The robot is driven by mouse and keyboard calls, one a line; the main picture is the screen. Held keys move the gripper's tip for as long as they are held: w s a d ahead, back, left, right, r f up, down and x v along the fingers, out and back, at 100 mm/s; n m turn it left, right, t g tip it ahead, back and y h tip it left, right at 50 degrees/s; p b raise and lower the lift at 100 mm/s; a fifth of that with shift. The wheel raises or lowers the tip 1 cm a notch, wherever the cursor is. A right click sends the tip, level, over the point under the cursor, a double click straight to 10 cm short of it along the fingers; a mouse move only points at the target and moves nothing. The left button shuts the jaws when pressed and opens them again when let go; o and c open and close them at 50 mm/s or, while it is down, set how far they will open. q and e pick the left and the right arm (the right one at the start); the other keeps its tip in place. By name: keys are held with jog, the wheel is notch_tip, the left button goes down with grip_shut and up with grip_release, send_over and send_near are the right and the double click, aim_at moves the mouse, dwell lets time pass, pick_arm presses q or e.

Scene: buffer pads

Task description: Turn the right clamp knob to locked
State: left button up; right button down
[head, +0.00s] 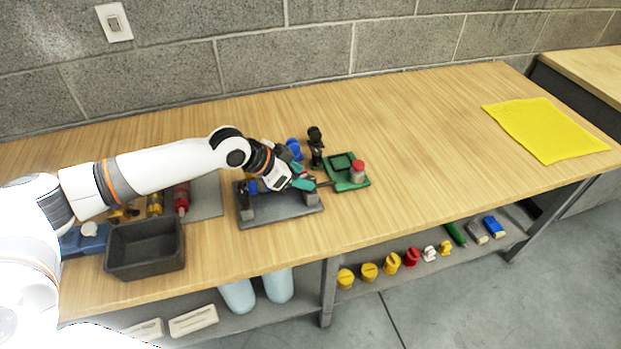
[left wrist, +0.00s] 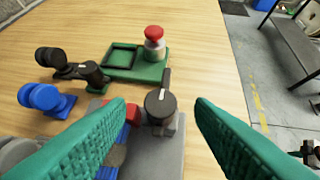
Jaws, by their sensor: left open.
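The right clamp knob (left wrist: 160,104) is black and round with a pale mark on its top. A dark lever sticks out from it toward the green fixture. It sits on a grey block at the right end of the grey clamp base (head: 290,216). My left gripper (head: 301,177) is over this right end. In the left wrist view, its green textured fingers (left wrist: 161,108) are open, one on each side of the knob, with visible gaps. A red part (left wrist: 132,112) and a blue part lie beside the knob, partly hidden by the left finger. My right gripper is not in view.
A green fixture (head: 335,176) with a red button (head: 357,167) stands just beyond the clamp. A black upright knob (head: 316,140) and a blue knob (left wrist: 40,97) are close by. A dark bin (head: 146,268) is at left. The table is clear toward the yellow cloth (head: 545,130).

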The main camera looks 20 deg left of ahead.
aim_at(310, 179)
pick_arm(q)
jog(key=shift+x, duration=2.1)
jog(key=shift+c, duration=0.6)
jog(key=shift+r, duration=0.1)
jog(key=c, duration=0.9)
